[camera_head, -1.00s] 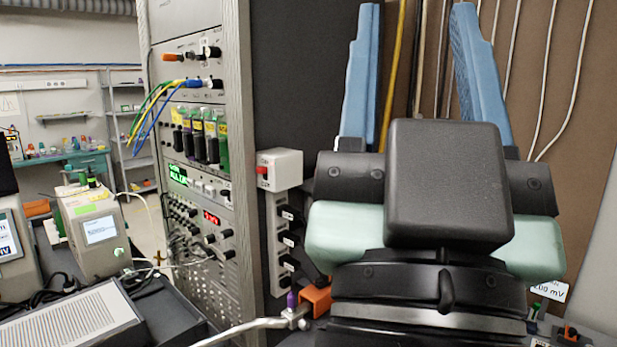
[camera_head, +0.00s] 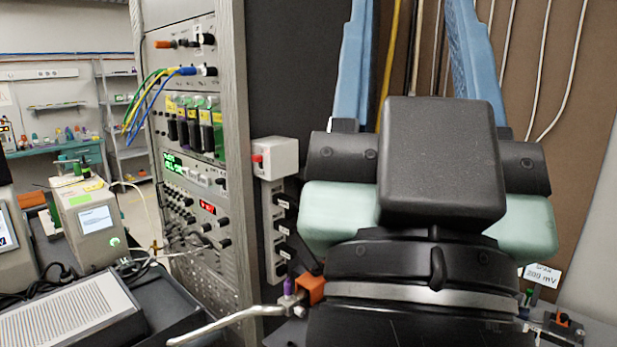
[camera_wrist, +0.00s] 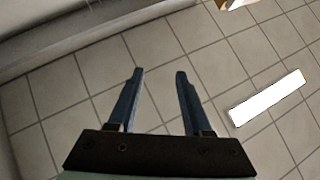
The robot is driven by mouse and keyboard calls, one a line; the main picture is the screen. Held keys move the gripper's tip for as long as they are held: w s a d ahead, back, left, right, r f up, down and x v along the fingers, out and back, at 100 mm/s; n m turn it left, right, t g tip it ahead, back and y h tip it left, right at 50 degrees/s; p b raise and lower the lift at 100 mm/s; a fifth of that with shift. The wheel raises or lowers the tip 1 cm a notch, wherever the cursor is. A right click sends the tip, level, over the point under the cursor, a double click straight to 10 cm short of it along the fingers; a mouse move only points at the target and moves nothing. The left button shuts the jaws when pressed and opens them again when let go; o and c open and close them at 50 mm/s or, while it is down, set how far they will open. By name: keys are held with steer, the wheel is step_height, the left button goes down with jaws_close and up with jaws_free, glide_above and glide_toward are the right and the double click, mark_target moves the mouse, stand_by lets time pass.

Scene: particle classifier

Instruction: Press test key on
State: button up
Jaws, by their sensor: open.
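My gripper (camera_head: 415,25) is open and empty. Its two blue fingers stand wide apart at the top of the head view, in front of a brown panel, and their tips are cut off by the edge. In the wrist view my gripper (camera_wrist: 159,74) points at a tiled floor, with nothing between the fingers. No key labelled as a test key can be made out. An instrument rack (camera_head: 195,170) with knobs, small switches, cables and lit green and red displays stands left of my arm. A white box with a red button (camera_head: 258,160) is fixed beside the rack.
A metal pipe (camera_head: 235,320) and orange bracket lie close to my arm. A grey instrument with a screen (camera_head: 88,235) stands at left. A "200 mV" tag (camera_head: 541,275) is at lower right. Bare floor shows in the wrist view.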

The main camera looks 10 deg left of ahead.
jaws_close()
stand_by(1.5)
